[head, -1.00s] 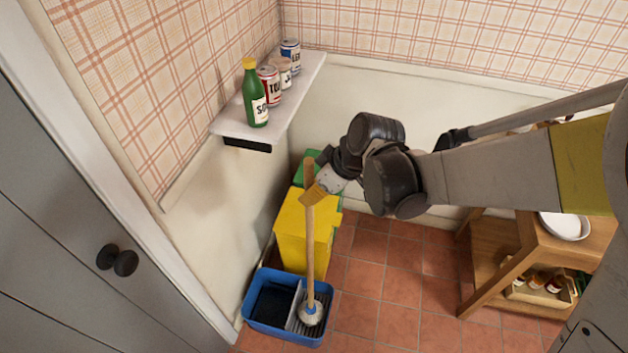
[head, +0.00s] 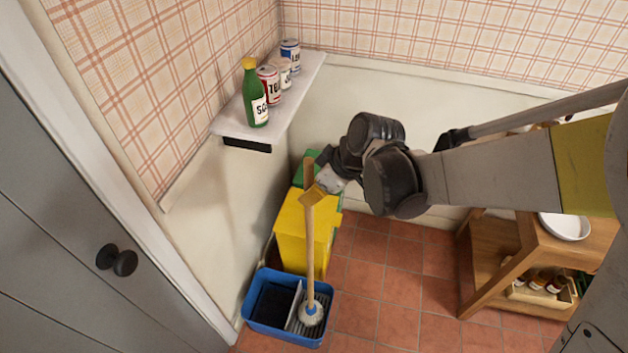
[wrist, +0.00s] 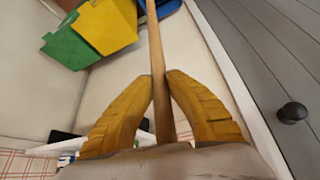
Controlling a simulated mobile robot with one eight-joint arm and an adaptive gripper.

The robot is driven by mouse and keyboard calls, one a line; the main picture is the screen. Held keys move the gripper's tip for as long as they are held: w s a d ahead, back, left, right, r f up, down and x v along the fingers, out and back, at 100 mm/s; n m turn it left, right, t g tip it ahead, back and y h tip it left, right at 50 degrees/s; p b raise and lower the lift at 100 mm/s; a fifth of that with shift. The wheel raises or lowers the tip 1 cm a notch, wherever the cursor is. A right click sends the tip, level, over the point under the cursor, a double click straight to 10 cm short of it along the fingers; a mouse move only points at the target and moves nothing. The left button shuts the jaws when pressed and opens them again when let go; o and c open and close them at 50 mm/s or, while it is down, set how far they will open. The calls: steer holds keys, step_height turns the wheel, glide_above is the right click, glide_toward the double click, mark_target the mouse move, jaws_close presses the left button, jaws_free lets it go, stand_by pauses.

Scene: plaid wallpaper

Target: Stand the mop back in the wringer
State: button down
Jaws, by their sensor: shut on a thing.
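The mop (head: 309,240) has a long wooden handle and a pale round head. It stands nearly upright in the head view, with its head at the grey slatted wringer (head: 294,318) on the right side of the blue bucket (head: 282,338). I cannot tell whether the mop head bears on the wringer or hangs just above it. My gripper (head: 311,194) is shut on the handle near its top end. In the wrist view, my yellow fingers (wrist: 159,84) close on both sides of the handle (wrist: 156,50), which runs up towards the blue bucket (wrist: 170,9).
A yellow bin (head: 292,236) and a green bin (head: 301,172) stand behind the bucket. A wall shelf (head: 234,122) holds a green bottle (head: 254,95) and several cans. A grey door (head: 60,250) is at left, a wooden table (head: 510,235) at right. Tiled floor between is clear.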

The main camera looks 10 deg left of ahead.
steer(key=c, duration=1.4)
jaws_free()
steer(key=shift+d, duration=0.1)
steer(key=d+v, duration=0.1)
steer(key=v, duration=1.1)
steer(key=s+d+m+t+h, duration=0.1)
steer(key=s+d+m, duration=0.2)
steer(key=d, duration=0.4)
steer(key=s+d+f+m+t+h+b, duration=0.1)
steer(key=s+d+m+t+h, duration=0.1)
steer(key=d+m, duration=0.4)
steer(key=s+d+m+t+h, duration=0.2)
steer(key=s+d+m, duration=0.3)
steer(key=d, duration=0.4)
steer(key=shift+d+f+b, duration=0.3)
steer(key=shift+b, duration=0.1)
